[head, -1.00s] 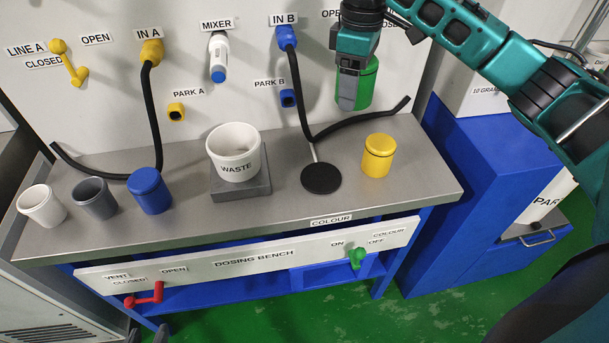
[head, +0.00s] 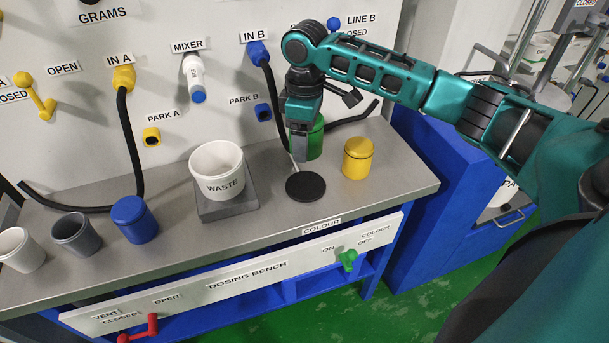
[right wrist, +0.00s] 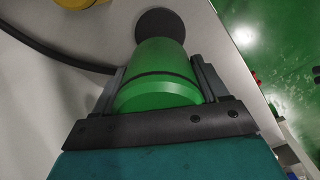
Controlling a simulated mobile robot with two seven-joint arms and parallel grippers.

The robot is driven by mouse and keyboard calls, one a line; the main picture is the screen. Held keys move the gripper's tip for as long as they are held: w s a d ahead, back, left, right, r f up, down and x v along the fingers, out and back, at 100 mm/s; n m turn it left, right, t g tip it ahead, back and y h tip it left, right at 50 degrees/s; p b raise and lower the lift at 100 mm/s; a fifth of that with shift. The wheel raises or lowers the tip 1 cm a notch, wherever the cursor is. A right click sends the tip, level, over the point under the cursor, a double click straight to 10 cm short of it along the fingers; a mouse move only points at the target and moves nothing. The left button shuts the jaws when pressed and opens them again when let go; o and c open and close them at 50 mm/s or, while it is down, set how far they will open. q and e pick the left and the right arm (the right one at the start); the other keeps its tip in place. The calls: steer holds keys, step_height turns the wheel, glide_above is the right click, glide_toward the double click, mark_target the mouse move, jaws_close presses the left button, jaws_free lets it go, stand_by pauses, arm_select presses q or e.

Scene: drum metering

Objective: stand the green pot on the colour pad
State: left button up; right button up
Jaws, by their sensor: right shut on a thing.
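The green pot (head: 316,140) is held by my right gripper (head: 299,150), which is partly in front of it in the head view. The right wrist view shows the green pot (right wrist: 160,78) between the two fingers of my right gripper (right wrist: 160,92). The black round colour pad (head: 306,186) lies on the bench above the COLOUR label. The pad also shows in the right wrist view (right wrist: 160,22), just beyond the pot and partly covered by it. The pot is behind the pad in the head view; I cannot tell its exact height above the bench. My left gripper is not in view.
A yellow pot (head: 357,160) stands just right of the pad. A white WASTE tub (head: 217,172) on a grey block (head: 229,208) stands to its left. A blue pot (head: 134,221) is further left. A black hose (head: 277,105) hangs from IN B behind the pad.

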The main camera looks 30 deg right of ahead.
mark_target(305, 184)
step_height(305, 184, down, 10)
steer(key=shift+r+b, duration=0.1)
steer(key=shift+b, duration=0.4)
steer(key=shift+f, duration=0.3)
steer(key=shift+f, duration=0.15)
steer(key=o, duration=1.2)
step_height(305, 184, up, 12)
steer(key=shift+r+p, duration=0.15)
steer(key=shift+p, duration=0.5)
steer(key=shift+s, duration=0.1)
